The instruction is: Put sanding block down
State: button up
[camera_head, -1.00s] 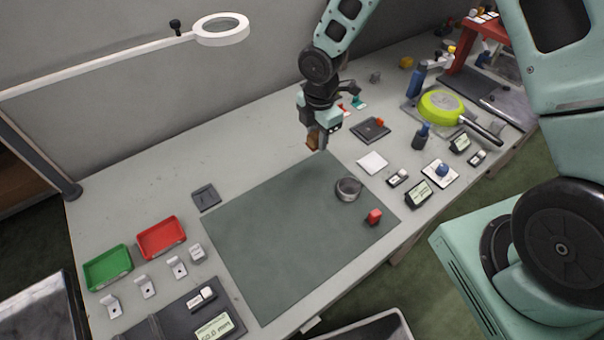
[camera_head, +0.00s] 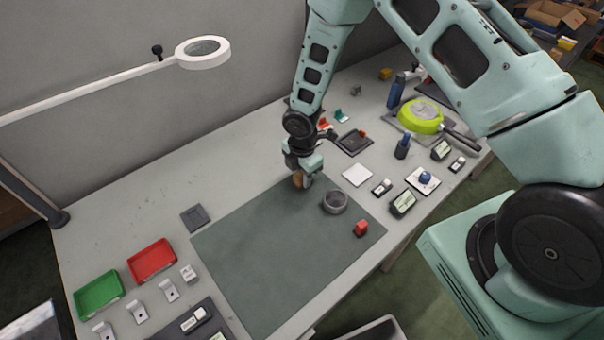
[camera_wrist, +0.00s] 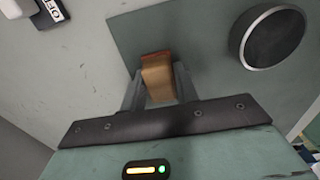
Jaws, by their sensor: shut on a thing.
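My gripper (camera_head: 302,181) is shut on the sanding block (camera_wrist: 157,78), a brown-orange block, which also shows at the fingertips in the head view (camera_head: 297,180). In the wrist view the block sits between both fingers, with a reddish far edge. The gripper is low over the upper edge of the dark green mat (camera_head: 270,255). Whether the block touches the mat or table is hard to tell.
The mat's left part is clear.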

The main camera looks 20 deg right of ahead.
jog(key=shift+f, duration=0.15)
jog(key=o, duration=1.1)
jog(key=s+a+r+m+b, duration=0.1)
jog(key=s+a+r+m, duration=0.15)
jog(key=r, duration=0.75)
jog(key=s+a+r+m+b, duration=0.1)
jog(key=s+r, duration=0.2)
jog(key=r, duration=0.6)
jog(key=s+a+r+m, duration=0.1)
jog(key=s+r+m, duration=0.4)
jog(key=s, duration=0.5)
jog(key=s+a+r+m, duration=0.1)
jog(key=s+r+m, duration=0.4)
jog(key=s, duration=0.6)
jog(key=shift+s+a+r+y, duration=0.2)
jog(key=shift+a+r+y, duration=0.1)
jog(key=shift+a, duration=0.1)
jog(key=shift+f, duration=0.1)
